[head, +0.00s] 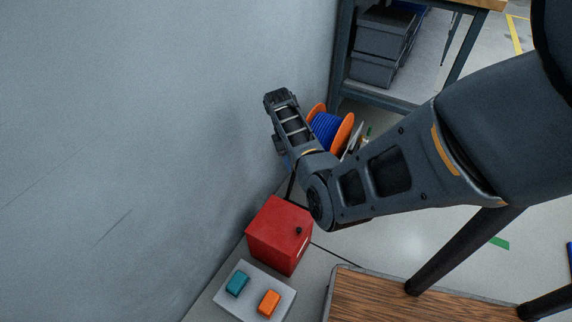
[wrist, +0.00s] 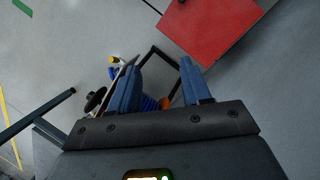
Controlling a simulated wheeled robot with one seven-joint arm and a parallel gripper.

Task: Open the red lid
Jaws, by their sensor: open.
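A red box (head: 272,245) with a flat red top stands on the floor against the grey wall in the head view. A small dark knob (head: 298,231) sits on its right-hand face or lid. I cannot tell the lid's seam from the box body. My gripper's two blue fingers (wrist: 158,88) are apart and empty in the wrist view. The red surface lies beyond the fingertips, not touching them. In the head view the fingers are mostly hidden behind my wrist.
A grey panel (head: 232,291) with a teal block (head: 237,284) and an orange block (head: 269,303) is in front of the box. A blue spool with orange flanges (head: 345,132) is behind my arm. A workbench (head: 400,104) stands at the back, a wooden surface (head: 380,300) at lower right.

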